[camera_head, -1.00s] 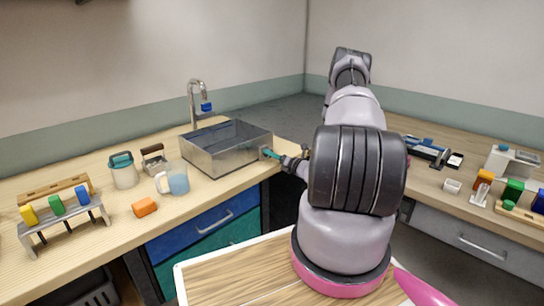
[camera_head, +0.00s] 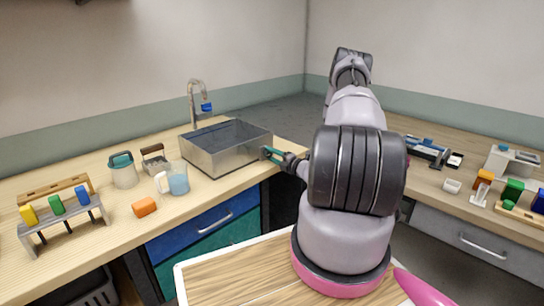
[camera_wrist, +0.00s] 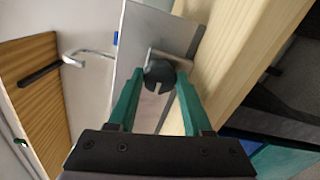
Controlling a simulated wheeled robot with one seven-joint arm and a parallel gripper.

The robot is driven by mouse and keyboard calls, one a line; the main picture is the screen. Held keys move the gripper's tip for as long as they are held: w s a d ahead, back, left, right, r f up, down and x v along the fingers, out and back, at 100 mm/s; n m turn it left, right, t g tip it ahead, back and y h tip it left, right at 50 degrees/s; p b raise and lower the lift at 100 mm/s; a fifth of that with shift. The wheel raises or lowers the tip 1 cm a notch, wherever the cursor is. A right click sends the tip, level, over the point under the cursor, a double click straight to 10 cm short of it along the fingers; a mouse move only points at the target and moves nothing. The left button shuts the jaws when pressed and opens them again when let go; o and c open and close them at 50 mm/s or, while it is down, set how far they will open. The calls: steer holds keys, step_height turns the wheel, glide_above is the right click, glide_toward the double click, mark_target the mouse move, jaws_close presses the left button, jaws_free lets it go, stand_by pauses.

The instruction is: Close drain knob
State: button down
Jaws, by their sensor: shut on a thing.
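The drain knob (camera_wrist: 160,74) is dark and round with a notch, on the outer side of the metal sink basin (camera_head: 220,158). In the wrist view it sits between the teal fingertips of my gripper (camera_wrist: 159,78), which is shut on it. A pale metal bar shows just behind the knob. In the head view my gripper (camera_head: 268,153) is at the basin's right end, and the knob itself cannot be made out there. The basin wall also shows in the wrist view (camera_wrist: 140,45).
A faucet (camera_head: 193,100) with a blue part stands behind the basin. A measuring cup (camera_head: 176,182), a jar (camera_head: 123,172) and an orange block (camera_head: 144,207) stand to its left on the wooden counter. A rack with coloured blocks (camera_head: 62,215) is at far left.

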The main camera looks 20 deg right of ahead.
stand_by(0.5)
steer(key=shift+c, duration=1.6)
jaws_free()
steer(key=shift+s+d, duration=0.1)
steer(key=shift+s, duration=0.05)
steer(key=v, duration=1)
steer(key=shift+s, duration=0.3)
steer(key=shift+d, duration=0.1)
